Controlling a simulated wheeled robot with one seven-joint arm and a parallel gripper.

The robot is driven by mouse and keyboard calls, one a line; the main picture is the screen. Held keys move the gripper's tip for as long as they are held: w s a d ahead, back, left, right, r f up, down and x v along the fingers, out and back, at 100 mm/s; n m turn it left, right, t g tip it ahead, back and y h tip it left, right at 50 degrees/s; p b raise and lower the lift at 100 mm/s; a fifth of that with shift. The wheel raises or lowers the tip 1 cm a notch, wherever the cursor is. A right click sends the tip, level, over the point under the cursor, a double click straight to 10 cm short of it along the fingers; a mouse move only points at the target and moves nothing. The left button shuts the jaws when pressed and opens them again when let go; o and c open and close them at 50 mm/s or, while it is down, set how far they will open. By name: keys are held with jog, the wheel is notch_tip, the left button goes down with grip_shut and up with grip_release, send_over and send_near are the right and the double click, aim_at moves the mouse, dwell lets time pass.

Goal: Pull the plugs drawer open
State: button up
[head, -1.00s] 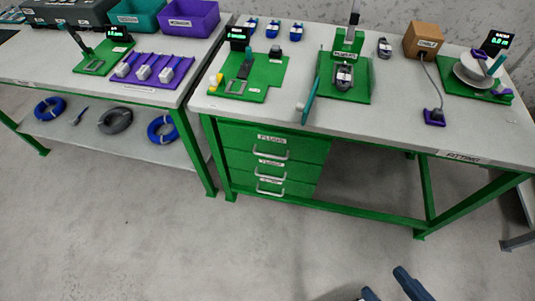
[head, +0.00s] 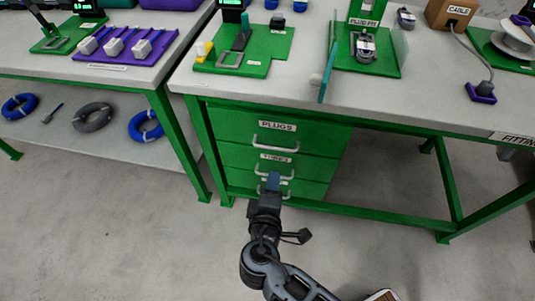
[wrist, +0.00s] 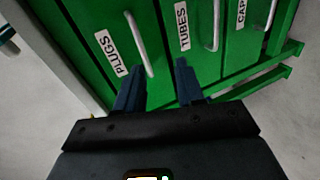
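The plugs drawer (head: 230,125) is the top one of three green drawers under the table and is shut. It has a white PLUGS label and a pale bar handle (head: 275,149). In the wrist view the plugs drawer (wrist: 133,22) shows at the left, with its handle (wrist: 141,46) ahead of my fingers. My gripper (head: 273,182) is in front of the drawer unit, below the plugs handle in the head view. In the wrist view my gripper (wrist: 158,68) is open, its two blue fingers apart. The handle's near end appears between them, with no visible contact.
The tubes drawer (wrist: 178,70) and the lowest drawer (wrist: 238,45) are shut, each with a bar handle. The grey-white tabletop (head: 245,90) overhangs above. Green table legs (head: 205,150) stand at the left. The floor before the drawers is clear.

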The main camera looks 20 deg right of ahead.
jog(key=w+d+h, duration=0.1)
jog(key=w+d, duration=0.3)
jog(key=w, duration=0.6)
jog(key=shift+d+f+t+b, duration=0.15)
jog(key=shift+d+t+b, duration=0.2)
jog(key=shift+b, duration=0.1)
grip_shut()
